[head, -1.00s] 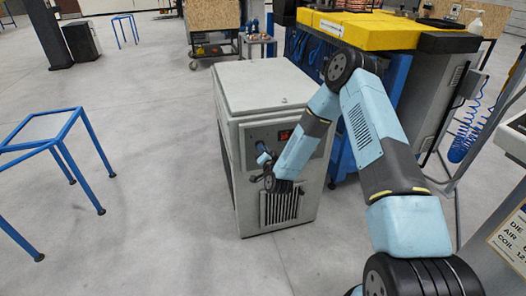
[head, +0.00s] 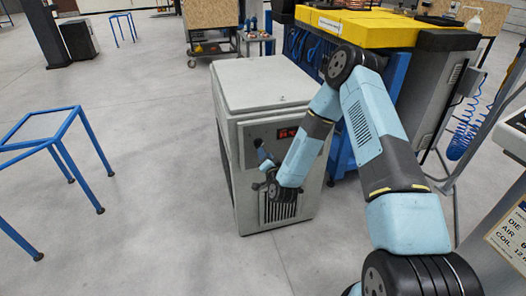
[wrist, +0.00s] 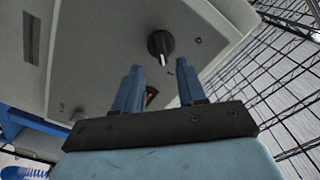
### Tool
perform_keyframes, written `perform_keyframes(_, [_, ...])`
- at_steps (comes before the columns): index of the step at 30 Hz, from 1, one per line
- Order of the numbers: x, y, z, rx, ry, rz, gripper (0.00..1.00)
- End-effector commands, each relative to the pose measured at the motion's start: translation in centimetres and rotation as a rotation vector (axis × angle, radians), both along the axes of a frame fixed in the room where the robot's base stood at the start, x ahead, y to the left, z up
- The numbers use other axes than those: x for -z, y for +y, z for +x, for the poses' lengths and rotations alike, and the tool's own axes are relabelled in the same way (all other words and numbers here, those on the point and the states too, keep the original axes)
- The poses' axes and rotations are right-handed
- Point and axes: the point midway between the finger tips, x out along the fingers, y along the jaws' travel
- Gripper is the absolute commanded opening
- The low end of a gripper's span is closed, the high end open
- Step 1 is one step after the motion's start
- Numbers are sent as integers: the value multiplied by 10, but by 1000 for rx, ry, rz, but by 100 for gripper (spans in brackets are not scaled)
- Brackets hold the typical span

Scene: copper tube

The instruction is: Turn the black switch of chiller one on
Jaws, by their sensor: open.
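The chiller (head: 268,85) is a grey cabinet with a lit red display on its front panel. In the wrist view, a round black switch (wrist: 161,44) with a white pointer mark sits on the grey panel (wrist: 100,50). My gripper (wrist: 160,67) is open, its two blue fingers pointing at the panel. The black switch lies just beyond the fingertips, roughly between their lines; I see no clear contact. A second, red-and-black control (wrist: 151,95) shows between the fingers, partly hidden by the left one.
A blue-framed table (head: 60,135) stands at left on open grey floor. A workbench with yellow pads (head: 375,30) stands behind and right of the chiller. A wire mesh (wrist: 285,85) runs along the right in the wrist view.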

Motion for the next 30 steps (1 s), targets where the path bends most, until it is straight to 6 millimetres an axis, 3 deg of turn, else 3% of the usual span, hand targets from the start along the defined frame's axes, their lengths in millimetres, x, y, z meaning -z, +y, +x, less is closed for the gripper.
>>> perform_keyframes(6, [1,-12,-43,-1,3,-1,40])
perform_keyframes(13, [2,-21,-73,-1,3,-1,40])
perform_keyframes(19, [1,-24,-82,0,3,-1,40])
perform_keyframes(30, [1,-24,-82,0,1,0,40])
